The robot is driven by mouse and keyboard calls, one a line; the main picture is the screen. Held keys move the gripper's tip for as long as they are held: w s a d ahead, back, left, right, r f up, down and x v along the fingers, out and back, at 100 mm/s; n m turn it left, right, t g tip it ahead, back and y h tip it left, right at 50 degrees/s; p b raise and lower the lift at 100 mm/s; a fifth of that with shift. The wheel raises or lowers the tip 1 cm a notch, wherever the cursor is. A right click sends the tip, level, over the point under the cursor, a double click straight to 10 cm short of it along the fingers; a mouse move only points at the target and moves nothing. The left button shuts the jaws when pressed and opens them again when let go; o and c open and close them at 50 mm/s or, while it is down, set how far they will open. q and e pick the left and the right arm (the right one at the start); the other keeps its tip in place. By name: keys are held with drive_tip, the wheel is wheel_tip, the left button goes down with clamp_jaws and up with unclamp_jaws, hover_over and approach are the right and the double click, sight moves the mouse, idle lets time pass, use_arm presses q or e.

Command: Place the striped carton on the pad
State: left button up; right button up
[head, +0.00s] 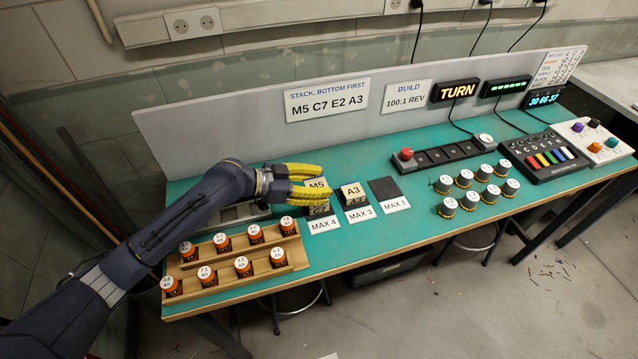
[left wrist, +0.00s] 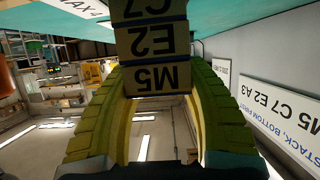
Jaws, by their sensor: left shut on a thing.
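I see no striped carton in either view. My left gripper (head: 322,180), with yellow ribbed fingers, is shut on the block marked M5 (head: 317,184), which also shows between the fingers in the left wrist view (left wrist: 156,78). In that view, blocks marked E2 (left wrist: 153,41) and C7 (left wrist: 146,9) are in line with M5, making a stack behind the MAX 4 label (head: 323,224). A block marked A3 (head: 352,192) sits behind the MAX 3 label (head: 362,213). A dark pad (head: 384,188) behind the MAX 1 label (head: 396,205) is bare. My right gripper is not in view.
A wooden two-step rack (head: 240,262) with orange jars stands at the front left. Several yellow-based, white-topped cylinders (head: 484,173) stand on the right of the green bench (head: 330,260). A sign (head: 328,100) reads "STACK, BOTTOM FIRST M5 C7 E2 A3". A lit sign (head: 455,91) reads TURN.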

use_arm(q)
drive_tip(key=o, duration=1.1)
drive_tip(key=shift+f, duration=0.1)
drive_tip(key=shift+o, duration=0.2)
drive_tip(key=v, duration=1.7)
drive_tip(key=shift+o, duration=0.7)
drive_tip(key=shift+s+a, duration=0.1)
drive_tip(key=shift+a, duration=0.1)
